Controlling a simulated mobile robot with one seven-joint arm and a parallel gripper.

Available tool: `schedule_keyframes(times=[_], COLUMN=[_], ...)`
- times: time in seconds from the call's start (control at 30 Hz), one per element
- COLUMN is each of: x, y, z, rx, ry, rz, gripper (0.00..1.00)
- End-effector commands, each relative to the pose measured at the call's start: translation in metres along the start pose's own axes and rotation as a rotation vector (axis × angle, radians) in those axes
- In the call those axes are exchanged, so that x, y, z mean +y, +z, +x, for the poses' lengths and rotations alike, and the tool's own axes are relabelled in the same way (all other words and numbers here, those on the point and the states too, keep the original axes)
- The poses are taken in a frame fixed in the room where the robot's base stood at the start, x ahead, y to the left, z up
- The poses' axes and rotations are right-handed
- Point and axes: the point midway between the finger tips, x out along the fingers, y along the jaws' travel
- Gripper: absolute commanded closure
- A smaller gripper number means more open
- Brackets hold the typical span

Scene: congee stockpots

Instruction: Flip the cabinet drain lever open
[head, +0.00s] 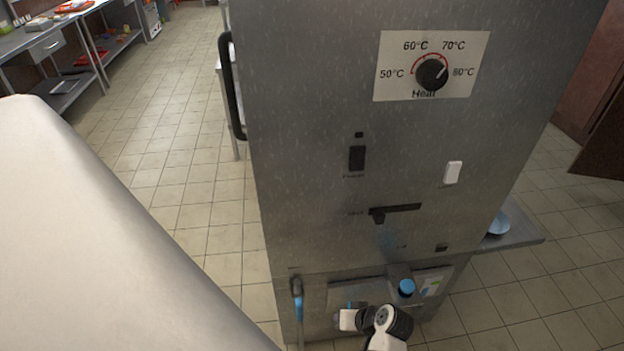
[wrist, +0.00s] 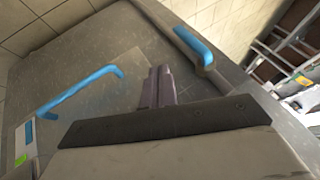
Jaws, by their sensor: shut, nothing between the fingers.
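The steel cabinet (head: 330,170) fills the middle of the head view. A lever with a blue sleeve (head: 298,306) and a grey top end hangs upright at its lower left front. A blue-sleeved lever with a grey metal end also shows at the upper right of the wrist view (wrist: 193,45); it appears to be the same one. My gripper (wrist: 160,72) is shut and empty, its fingers between this lever and a blue U-shaped handle (wrist: 80,88). It appears apart from both. In the head view my arm's end largely hides the lower panel and the gripper.
A heat dial (head: 432,74), two switches and a slider (head: 379,215) sit higher on the front. A tall black handle (head: 231,85) is on the left edge. A side shelf (head: 518,228) sticks out right. Tiled floor is open left and right.

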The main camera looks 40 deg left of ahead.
Motion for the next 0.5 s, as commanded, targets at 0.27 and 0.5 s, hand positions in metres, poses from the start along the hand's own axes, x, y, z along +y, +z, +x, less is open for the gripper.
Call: schedule_keyframes(times=[0.27,0.5], x=[-0.001,-0.001], y=[-0.001,0.0], z=[0.042,0.093], rx=[-0.003,-0.003], ry=[-0.003,-0.001], rz=[-0.001,-0.002], gripper=[1.0,1.0])
